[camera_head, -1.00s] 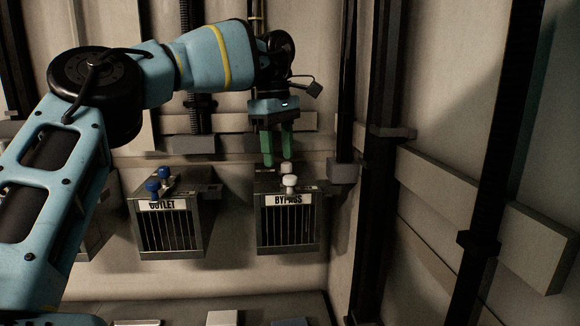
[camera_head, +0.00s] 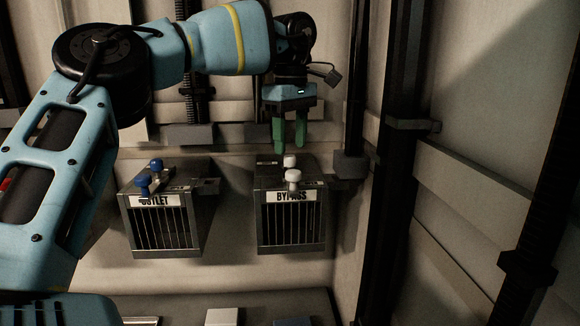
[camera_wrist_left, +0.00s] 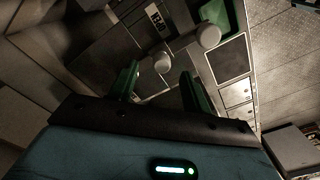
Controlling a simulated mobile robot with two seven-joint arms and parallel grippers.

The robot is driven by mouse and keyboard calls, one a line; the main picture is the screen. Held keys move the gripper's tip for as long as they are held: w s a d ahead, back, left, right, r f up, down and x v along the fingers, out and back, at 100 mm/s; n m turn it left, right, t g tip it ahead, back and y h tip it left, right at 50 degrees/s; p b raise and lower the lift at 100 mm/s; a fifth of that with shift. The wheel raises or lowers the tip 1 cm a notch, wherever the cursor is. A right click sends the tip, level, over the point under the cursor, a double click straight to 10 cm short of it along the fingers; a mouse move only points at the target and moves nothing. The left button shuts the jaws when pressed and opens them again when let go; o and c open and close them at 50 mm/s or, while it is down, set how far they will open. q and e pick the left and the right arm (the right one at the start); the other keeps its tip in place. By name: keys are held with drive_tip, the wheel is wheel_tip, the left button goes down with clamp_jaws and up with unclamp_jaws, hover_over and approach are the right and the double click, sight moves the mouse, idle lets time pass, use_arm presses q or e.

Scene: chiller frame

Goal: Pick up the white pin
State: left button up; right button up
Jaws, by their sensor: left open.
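Two white round-headed pins stand on top of the BYPASS box (camera_head: 262,196). The rear white pin (camera_head: 290,161) is partly behind the front white pin (camera_head: 292,178). My left gripper (camera_head: 290,150) is open and empty, with its green fingers pointing down just above and behind the pins in the head view. In the left wrist view, one white pin head (camera_wrist_left: 162,63) shows beyond and between the two fingers (camera_wrist_left: 161,84). The other, larger-looking white pin head (camera_wrist_left: 208,36) is further up and to the right. Neither pin is gripped. My right gripper is out of view.
The OUTLET box (camera_head: 166,235) with blue pins (camera_head: 142,185) is to the left, with a gap between the boxes. A dark vertical post (camera_head: 352,165) stands close to the right of the BYPASS box. Pale rails (camera_head: 230,133) run behind.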

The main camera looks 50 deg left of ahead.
sight(290, 156)
use_arm(q)
drive_tip(key=shift+s+f+p, duration=0.1)
drive_tip(key=shift+f+p, duration=0.25)
drive_tip(key=shift+f, duration=2.2)
drive_tip(key=shift+c, duration=0.4)
drive_tip(key=c, duration=1)
